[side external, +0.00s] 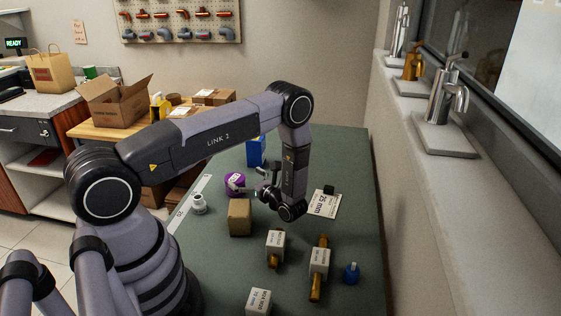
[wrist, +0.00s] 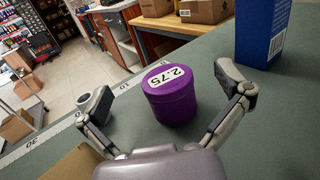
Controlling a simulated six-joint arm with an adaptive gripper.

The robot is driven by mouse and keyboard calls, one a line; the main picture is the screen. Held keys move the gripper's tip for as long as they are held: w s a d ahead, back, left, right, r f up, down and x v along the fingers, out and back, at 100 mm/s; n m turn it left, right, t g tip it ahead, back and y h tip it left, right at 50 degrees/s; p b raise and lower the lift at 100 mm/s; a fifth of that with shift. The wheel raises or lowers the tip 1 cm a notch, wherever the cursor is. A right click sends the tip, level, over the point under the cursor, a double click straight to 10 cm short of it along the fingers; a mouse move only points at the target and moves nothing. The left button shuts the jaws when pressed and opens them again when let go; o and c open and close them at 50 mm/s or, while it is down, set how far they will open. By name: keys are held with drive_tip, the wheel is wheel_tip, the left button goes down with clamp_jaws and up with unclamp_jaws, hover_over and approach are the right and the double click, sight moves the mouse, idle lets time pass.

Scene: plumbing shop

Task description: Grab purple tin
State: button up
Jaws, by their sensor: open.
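The purple tin (wrist: 171,98) is a short round can with a white "2.75" label on its lid. It stands upright on the green table in the wrist view. In the side view the purple tin (side external: 234,183) stands left of my gripper (side external: 262,184), partly hidden by it. My gripper (wrist: 165,105) is open in the wrist view, one finger on each side of the tin. The tin appears a little beyond or between the fingertips; I cannot tell exactly how deep. No contact is visible.
A blue box (wrist: 262,30) stands behind the tin to the right. Labelled blocks (side external: 319,262) with brass pieces lie toward the front.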

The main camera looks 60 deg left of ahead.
sight(235, 177)
wheel_tip(235, 177, down, 3)
drive_tip(key=shift+r, duration=0.15)
drive_tip(key=a, duration=0.3)
drive_tip(key=s+a, duration=0.1)
drive_tip(key=a, duration=0.1)
drive_tip(key=shift+f, duration=0.4)
drive_tip(key=c, duration=1.3)
drive_tip(key=shift+r, duration=0.1)
